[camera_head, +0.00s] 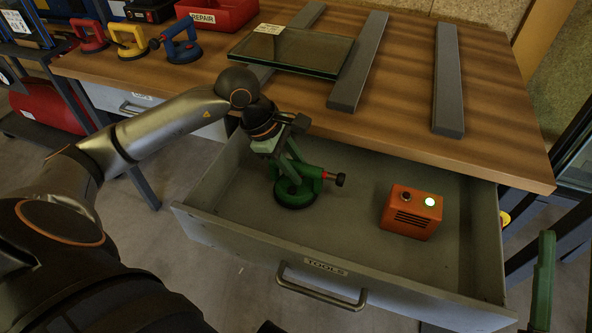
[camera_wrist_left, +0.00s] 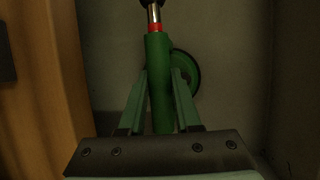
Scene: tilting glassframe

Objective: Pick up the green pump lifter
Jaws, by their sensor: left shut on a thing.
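The green pump lifter (camera_head: 297,188) is in the open drawer, its round suction pad down near the drawer floor. Its green handle ends in a red ring and a black knob pointing right. My left gripper (camera_head: 287,168) reaches down over the drawer's left part and is shut on the lifter's handle. In the left wrist view the green handle (camera_wrist_left: 158,75) lies between the two green fingers (camera_wrist_left: 160,92), with the round pad partly hidden behind it. I cannot tell whether the pad touches the drawer floor.
An orange box (camera_head: 411,212) with a lit button sits in the drawer (camera_head: 330,272), right of the lifter. Above are the wooden table (camera_head: 400,95), a glass pane (camera_head: 292,50) and grey bars (camera_head: 447,80). Red, yellow and blue lifters (camera_head: 178,42) stand at the back left.

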